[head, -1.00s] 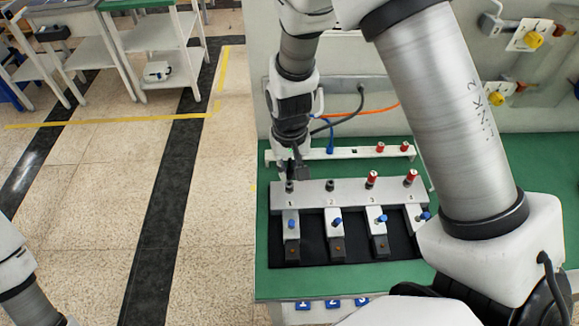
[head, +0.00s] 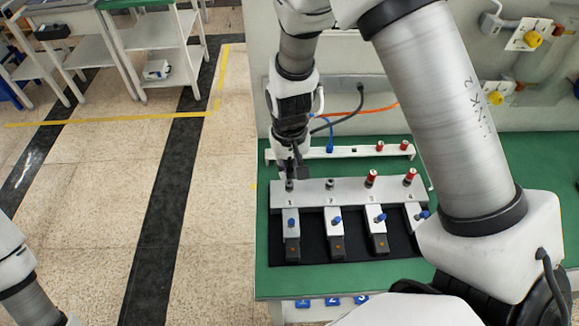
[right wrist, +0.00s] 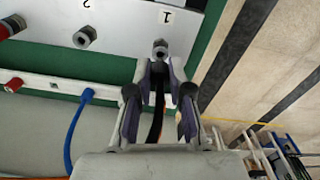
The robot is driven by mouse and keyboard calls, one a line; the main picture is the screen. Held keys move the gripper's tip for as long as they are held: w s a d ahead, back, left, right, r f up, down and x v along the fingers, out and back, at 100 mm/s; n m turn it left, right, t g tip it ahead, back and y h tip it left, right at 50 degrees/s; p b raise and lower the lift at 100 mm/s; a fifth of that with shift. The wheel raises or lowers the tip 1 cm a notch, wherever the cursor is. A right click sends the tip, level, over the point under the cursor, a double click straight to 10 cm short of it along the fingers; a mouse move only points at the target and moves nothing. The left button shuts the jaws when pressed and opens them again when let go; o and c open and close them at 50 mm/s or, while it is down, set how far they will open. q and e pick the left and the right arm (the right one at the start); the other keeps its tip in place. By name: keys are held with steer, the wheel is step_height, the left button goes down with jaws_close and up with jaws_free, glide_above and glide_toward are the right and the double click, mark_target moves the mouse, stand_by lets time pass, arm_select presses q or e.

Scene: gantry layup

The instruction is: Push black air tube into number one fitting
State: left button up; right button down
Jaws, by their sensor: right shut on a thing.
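My right gripper (head: 292,172) points down just above the number one fitting (head: 290,185) at the left end of the grey manifold block (head: 350,190). In the right wrist view the right gripper (right wrist: 160,75) is shut on the black air tube (right wrist: 156,122), which shows as a dark strip between the fingers. The number one fitting (right wrist: 160,48) is a metal collar just beyond the fingertips, beside the label 1. The tube's end is hidden between the fingertips, so I cannot tell whether it touches the fitting. My left gripper is out of view.
The number two fitting (head: 330,185) is empty, and two red-topped fittings (head: 371,178) stand further right. A white rail (head: 345,153) behind holds a blue tube (right wrist: 73,130) and red caps. Valves with blue knobs sit in front.

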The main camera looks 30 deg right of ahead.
mark_target(289, 163)
steer(key=shift+f+b, duration=0.7)
steer(key=shift+f, duration=0.65)
steer(key=c, duration=1)
jaws_free()
step_height(289, 163, up, 12)
